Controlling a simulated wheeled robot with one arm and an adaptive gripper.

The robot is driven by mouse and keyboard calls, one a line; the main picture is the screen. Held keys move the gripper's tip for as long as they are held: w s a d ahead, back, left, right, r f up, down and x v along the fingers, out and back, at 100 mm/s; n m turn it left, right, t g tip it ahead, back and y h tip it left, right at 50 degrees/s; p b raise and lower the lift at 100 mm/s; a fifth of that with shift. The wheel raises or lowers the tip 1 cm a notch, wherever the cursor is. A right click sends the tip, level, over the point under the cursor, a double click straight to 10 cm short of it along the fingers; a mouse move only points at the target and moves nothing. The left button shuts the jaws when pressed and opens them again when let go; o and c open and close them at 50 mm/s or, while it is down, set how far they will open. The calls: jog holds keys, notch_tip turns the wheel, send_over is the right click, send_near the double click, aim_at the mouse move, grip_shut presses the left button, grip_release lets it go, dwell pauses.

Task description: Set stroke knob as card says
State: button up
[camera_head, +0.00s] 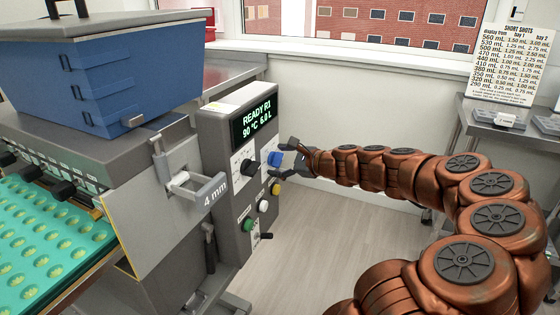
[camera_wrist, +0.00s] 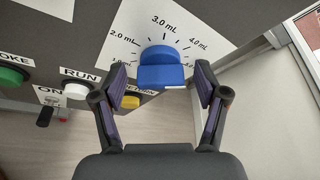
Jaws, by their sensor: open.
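The blue stroke knob (camera_wrist: 163,65) sits on a white dial (camera_wrist: 190,28) with marks from about 2.0 mL at the left through 3.0 mL at the top to 4.0 mL at the right; the outermost labels are hard to read. A white strip shows at its lower right edge. My gripper (camera_wrist: 160,84) is open, one finger on each side of the knob, with gaps visible. In the head view my gripper (camera_head: 288,160) is at the panel beside the knob (camera_head: 274,158). The card (camera_head: 510,65), headed SHORT SHOTS, lists mL rows and two value columns; its small print is unreadable.
The display (camera_head: 255,120) reads READY R1, 90 °C, 6.0 L. A black knob (camera_head: 247,168), yellow button (camera_head: 275,188), white button (camera_head: 263,206) and green button (camera_head: 247,225) surround the area. A blue hopper (camera_head: 100,75) stands left. The floor (camera_head: 330,225) below is clear.

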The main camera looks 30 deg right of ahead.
jog(key=shift+s, duration=0.1)
jog(key=v, duration=1.1)
jog(key=shift+s+d+r, duration=0.15)
jog(key=shift+s+d, duration=0.05)
jog(key=shift+s, duration=0.15)
dwell(0.4)
jog(key=s+a+f+n+g+y+b, duration=0.1)
jog(key=s+a+f+n+g, duration=0.15)
jog(key=a+n, duration=0.45)
jog(key=s+a+f+n+g+b, duration=0.1)
jog(key=s+a+f+n+g, duration=0.2)
jog(key=a, duration=0.8)
jog(key=s+a+f+n+g+y+b, duration=0.1)
jog(key=a+f+n+g+b, duration=0.25)
jog(key=a, duration=0.55)
jog(key=s+f+n+g+h+p, duration=0.3)
jog(key=s+n, duration=0.8)
jog(key=s, duration=0.8)
jog(key=g+h+p, duration=0.2)
jog(key=g+h, duration=0.1)
jog(key=g, duration=0.1)
jog(key=shift+s+p, duration=0.35)
jog(key=r+p, duration=1.3)
jog(key=r, duration=0.1)
jog(key=s+r+p, duration=0.1)
jog(key=r+p, duration=0.6)
jog(key=r, duration=0.1)
jog(key=shift+p, duration=0.35)
jog(key=shift+c, duration=0.2)
